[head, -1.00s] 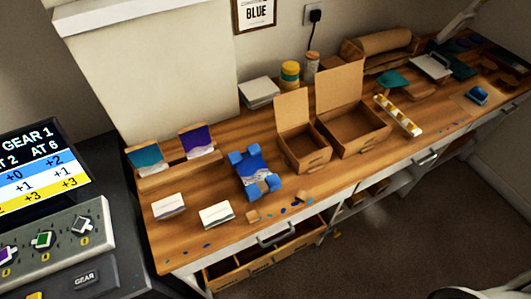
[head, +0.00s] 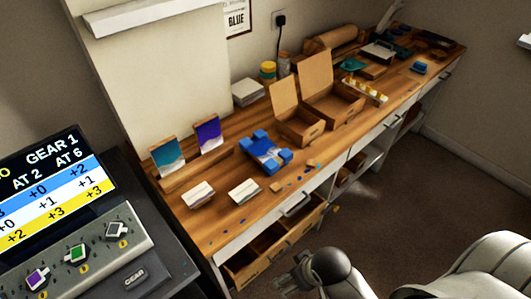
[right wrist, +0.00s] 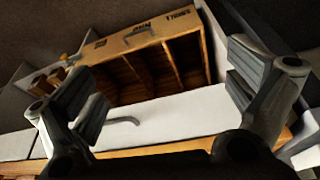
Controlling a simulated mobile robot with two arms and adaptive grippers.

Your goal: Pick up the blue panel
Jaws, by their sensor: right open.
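The blue panel (head: 262,149) lies flat on the wooden bench, with a white wave-like pattern and blue blocks at its corners. My right gripper (head: 292,272) is in the lower middle of the head view, in front of the bench and apart from the panel. In the right wrist view my right gripper (right wrist: 165,90) has its two fingers wide apart with nothing between them. The panel does not show in that view. My left gripper is not in view.
A teal panel (head: 167,157) and a purple panel (head: 208,135) stand in a wooden rack. Two white stacks (head: 244,191) and open cardboard boxes (head: 334,106) flank the blue panel. An open divided drawer (right wrist: 150,58) juts out below the bench. A gear console (head: 90,245) stands left.

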